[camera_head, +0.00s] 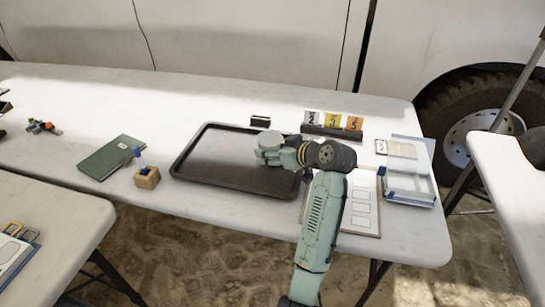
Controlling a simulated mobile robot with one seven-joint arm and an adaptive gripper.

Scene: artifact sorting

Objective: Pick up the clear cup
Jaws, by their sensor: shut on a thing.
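My pale green arm reaches in from the bottom, bends at a dark joint, and its wrist ends above the dark tray (232,185). The jaws do not show; the wrist and forearm hide whatever is under and behind them. I cannot make out a clear cup. A rounded grey shape at the end of the wrist looks like part of my own arm, but it is too small to be sure.
A green book (108,157) and a small wooden block (147,178) lie left of the tray. Numbered cards (333,122) stand behind it. A printed sheet (361,212) and a clear box with blue edges (410,190) are at the right. The left tabletop has free room.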

